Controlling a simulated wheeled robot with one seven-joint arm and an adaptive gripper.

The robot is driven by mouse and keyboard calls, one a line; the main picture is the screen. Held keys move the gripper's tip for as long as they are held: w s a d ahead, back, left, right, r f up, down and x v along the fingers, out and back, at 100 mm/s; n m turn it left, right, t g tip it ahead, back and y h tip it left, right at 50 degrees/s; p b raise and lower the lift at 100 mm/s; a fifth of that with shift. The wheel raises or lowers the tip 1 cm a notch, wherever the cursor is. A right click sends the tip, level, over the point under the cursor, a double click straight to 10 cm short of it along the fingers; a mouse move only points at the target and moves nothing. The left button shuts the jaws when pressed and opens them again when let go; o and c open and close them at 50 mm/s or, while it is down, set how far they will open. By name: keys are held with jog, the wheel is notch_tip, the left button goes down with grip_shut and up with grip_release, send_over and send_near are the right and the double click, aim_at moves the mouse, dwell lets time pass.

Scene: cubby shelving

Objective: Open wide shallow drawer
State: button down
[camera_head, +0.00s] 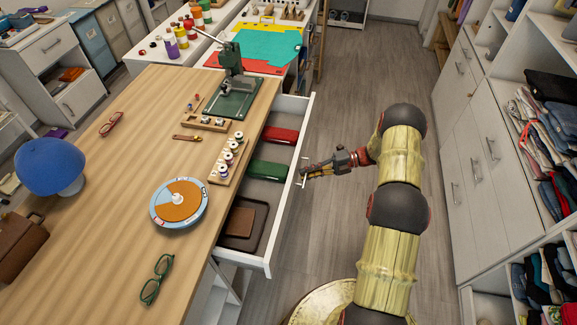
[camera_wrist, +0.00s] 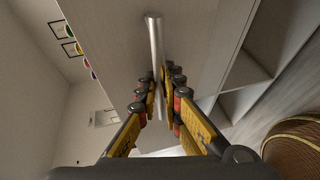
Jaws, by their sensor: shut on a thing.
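The wide shallow drawer (camera_head: 288,190) is white and stands pulled out from the right side of the wooden-topped table. Inside it lie a red case (camera_head: 281,135), a green case (camera_head: 268,174) and a brown tray with flat brown items (camera_head: 240,222). My gripper (camera_head: 306,172) is at the drawer's front face, with its fingers around the bar handle. In the wrist view the silver bar handle (camera_wrist: 155,50) runs between the two fingers of my gripper (camera_wrist: 161,92), which are closed on it. The drawer front (camera_wrist: 115,50) fills much of that view.
The wooden tabletop (camera_head: 110,220) carries a green press, spools, a round dial, glasses and a blue hat. White cabinets and clothes shelves (camera_head: 480,150) line the right side. The grey floor (camera_head: 340,85) between is clear around my arm.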

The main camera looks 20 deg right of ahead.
jog(key=s+d, duration=0.3)
jog(key=d, duration=0.2)
jog(key=shift+s, duration=0.35)
jog(key=c, duration=2.2)
grip_release()
jog(key=shift+d, duration=0.1)
jog(key=v, duration=1.2)
jog(key=shift+w, duration=0.1)
